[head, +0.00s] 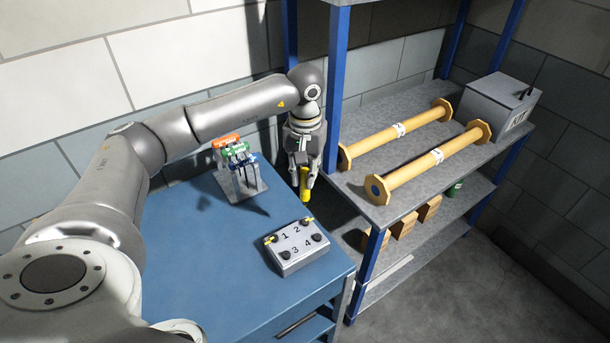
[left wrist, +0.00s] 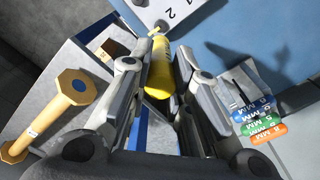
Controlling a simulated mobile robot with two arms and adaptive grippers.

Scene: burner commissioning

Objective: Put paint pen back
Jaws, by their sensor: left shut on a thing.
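The yellow paint pen (head: 305,188) is held in my left gripper (head: 303,172), which is shut on it. The pen points downward near the right edge of the blue table, beside the shelf. In the left wrist view the pen (left wrist: 160,68) shows between the two fingers (left wrist: 162,85), its tip toward the grey numbered box. That box (head: 290,262) stands on the blue table with dark knobs marked 1 to 4. Small yellow marks show beside knobs 1 and 2. My right gripper is not in view.
A grey rack (head: 243,190) holds orange, green and blue handled tools on the blue table (head: 200,270). The shelf (head: 385,208) at right carries two yellow spools (head: 430,160) and a grey box (head: 495,105). A blue shelf post (head: 335,90) stands close by my left gripper.

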